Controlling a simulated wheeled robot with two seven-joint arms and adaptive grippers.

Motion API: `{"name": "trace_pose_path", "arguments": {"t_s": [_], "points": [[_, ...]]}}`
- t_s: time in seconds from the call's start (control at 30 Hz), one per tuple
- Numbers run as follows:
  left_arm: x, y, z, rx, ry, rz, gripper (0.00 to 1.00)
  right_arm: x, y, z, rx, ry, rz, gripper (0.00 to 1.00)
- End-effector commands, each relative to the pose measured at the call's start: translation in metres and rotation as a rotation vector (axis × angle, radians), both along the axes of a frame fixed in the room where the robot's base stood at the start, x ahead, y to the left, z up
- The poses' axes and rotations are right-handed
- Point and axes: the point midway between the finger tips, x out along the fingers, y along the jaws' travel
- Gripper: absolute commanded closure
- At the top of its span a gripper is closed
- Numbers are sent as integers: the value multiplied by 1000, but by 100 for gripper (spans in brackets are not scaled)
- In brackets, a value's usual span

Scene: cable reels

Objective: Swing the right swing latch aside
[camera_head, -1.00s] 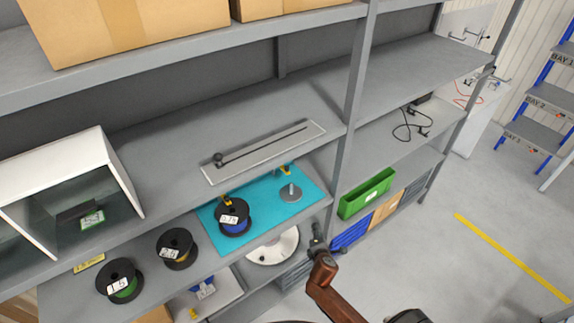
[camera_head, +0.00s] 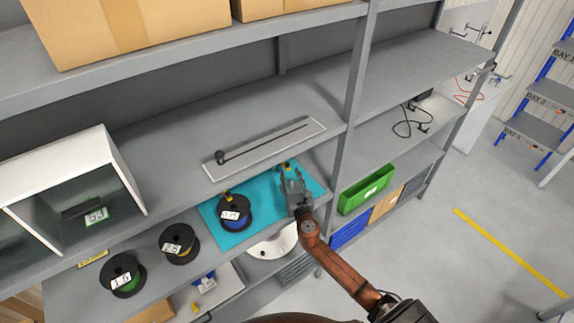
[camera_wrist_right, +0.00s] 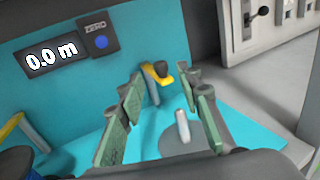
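The right swing latch, yellow with a dark knob, stands at the back of the turquoise mat; it shows in the head view (camera_head: 287,166) and the right wrist view (camera_wrist_right: 159,76). My right gripper (camera_head: 291,178) is open and empty over the mat. In the right wrist view, the latch shows between and beyond its green-padded fingers (camera_wrist_right: 165,90); I see no clear contact. A pale upright pin (camera_wrist_right: 183,126) on a grey disc (camera_wrist_right: 180,144) sits nearer, between the fingers. Another yellow latch (camera_head: 227,196) is at the left, by a blue cable reel (camera_head: 236,221). My left gripper is not in view.
The turquoise mat (camera_head: 210,220) lies on a grey shelf, with another shelf board (camera_head: 260,115) above. A shelf post (camera_head: 350,110) and a green bin (camera_head: 366,190) are to the right. Other reels (camera_head: 178,252) stand left.

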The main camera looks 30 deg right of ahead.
Motion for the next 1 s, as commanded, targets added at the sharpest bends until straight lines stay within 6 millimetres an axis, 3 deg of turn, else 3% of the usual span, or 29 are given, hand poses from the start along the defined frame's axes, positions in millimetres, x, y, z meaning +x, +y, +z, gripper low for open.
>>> {"name": "trace_pose_path", "arguments": {"t_s": [0.2, 0.4, 0.77, 1.0], "points": [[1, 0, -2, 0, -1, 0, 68, 34, -12, 1, 3, -2, -3, 68], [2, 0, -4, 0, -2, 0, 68, 55, -18, 0, 7, -1, -2, 68], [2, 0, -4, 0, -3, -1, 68, 61, -21, 0, 8, -2, -2, 68], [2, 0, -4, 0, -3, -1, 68, 61, -21, 0, 8, -2, -2, 84]]}}
